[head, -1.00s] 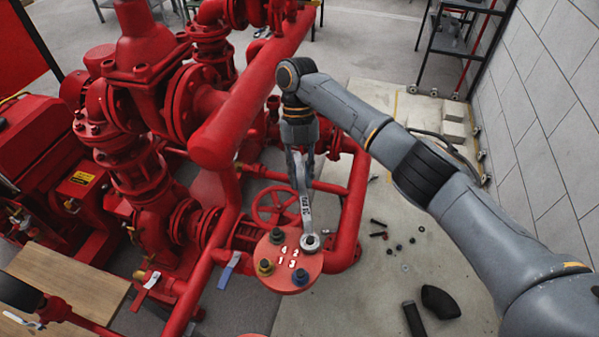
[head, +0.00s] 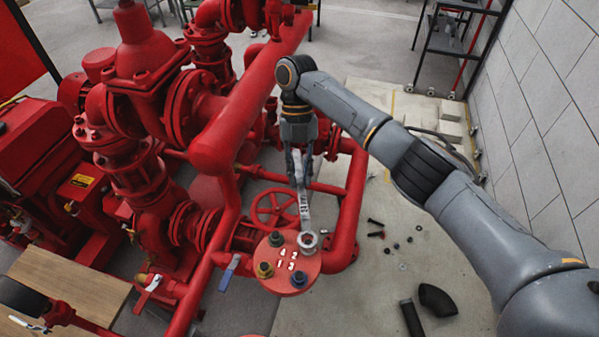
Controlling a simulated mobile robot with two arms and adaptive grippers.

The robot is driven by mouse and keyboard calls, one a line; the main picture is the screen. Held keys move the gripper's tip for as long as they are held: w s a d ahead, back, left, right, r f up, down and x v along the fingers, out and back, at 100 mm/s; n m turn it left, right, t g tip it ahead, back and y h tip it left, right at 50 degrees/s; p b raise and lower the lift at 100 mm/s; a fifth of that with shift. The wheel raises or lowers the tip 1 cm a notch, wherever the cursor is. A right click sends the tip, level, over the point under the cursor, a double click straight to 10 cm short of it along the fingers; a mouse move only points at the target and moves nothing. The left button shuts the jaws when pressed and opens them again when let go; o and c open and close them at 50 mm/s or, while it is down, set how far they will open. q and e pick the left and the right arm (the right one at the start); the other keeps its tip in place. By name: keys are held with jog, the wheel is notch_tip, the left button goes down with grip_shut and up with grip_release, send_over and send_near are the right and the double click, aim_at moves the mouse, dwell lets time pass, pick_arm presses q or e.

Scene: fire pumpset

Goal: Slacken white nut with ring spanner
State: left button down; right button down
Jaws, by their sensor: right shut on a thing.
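A steel ring spanner (head: 304,208) hangs almost upright in the picture, its ring end at the numbered red flange (head: 289,281). My right gripper (head: 299,172) is shut on the spanner's upper part. The ring end (head: 307,241) lies over the nut position at the flange's upper right. The white nut is not clearly distinguishable there, and I cannot tell whether the ring is seated around it or just above it. The other nuts on the flange are a dark green one (head: 276,239), a yellow one (head: 264,269) and a blue one (head: 299,279). My left gripper is not in view.
A red handwheel (head: 274,208) and a thick red pipe (head: 351,205) stand close to the spanner. A blue-handled valve (head: 229,270) is left of the flange. Loose bolts (head: 376,235) and black pipe pieces (head: 438,300) lie on the floor at right.

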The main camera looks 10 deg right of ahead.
jog(key=shift+r+p, duration=1.55)
jog(key=shift+r, duration=0.15)
